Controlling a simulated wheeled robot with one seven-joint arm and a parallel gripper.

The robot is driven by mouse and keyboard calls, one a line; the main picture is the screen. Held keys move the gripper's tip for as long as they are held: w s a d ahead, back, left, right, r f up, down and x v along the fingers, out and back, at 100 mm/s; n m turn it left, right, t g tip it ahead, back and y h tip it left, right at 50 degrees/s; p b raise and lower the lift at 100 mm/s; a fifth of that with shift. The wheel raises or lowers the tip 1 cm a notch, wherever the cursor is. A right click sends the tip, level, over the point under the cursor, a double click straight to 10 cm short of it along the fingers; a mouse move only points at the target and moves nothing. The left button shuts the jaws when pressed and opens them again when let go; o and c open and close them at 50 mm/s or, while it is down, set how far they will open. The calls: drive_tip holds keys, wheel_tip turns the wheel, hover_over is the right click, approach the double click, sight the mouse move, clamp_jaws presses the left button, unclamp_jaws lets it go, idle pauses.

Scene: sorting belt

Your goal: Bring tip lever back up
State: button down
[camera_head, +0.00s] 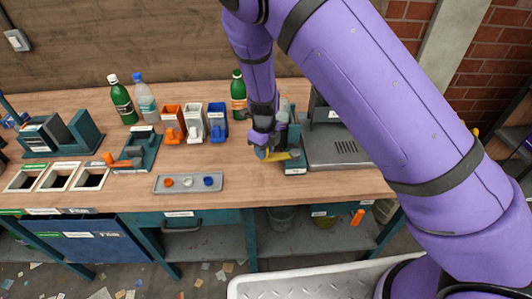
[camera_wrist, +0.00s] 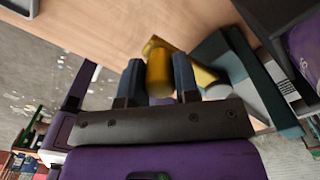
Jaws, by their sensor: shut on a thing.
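The tip lever looks like a yellow handle (camera_head: 275,156) on a dark teal stand (camera_head: 295,163) near the front edge of the bench. In the head view the handle lies about level, low on the stand. My gripper (camera_head: 262,152) is at its left end. In the wrist view the yellow handle (camera_wrist: 160,73) sits between the two dark fingers of my gripper (camera_wrist: 158,80), which are shut on it. A yellow arm runs from it towards the teal stand (camera_wrist: 240,70). My arm and gripper hide part of the stand in the head view.
A grey machine (camera_head: 340,145) stands close right of the stand. A grey tray (camera_head: 188,183) with small coloured caps lies to the left. Orange, white and blue bins (camera_head: 194,124) and bottles (camera_head: 123,100) stand behind. Bare wood lies between tray and stand.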

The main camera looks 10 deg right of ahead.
drive_tip(key=shift+w+m, duration=0.4)
drive_tip(key=shift+m, duration=0.1)
drive_tip(key=c, duration=0.8)
unclamp_jaws()
drive_tip(key=shift+c, duration=0.2)
drive_tip(key=shift+r, duration=0.1)
wheel_tip(320, 180, up, 10)
drive_tip(key=shift+f, duration=0.1)
drive_tip(key=shift+r, duration=0.45)
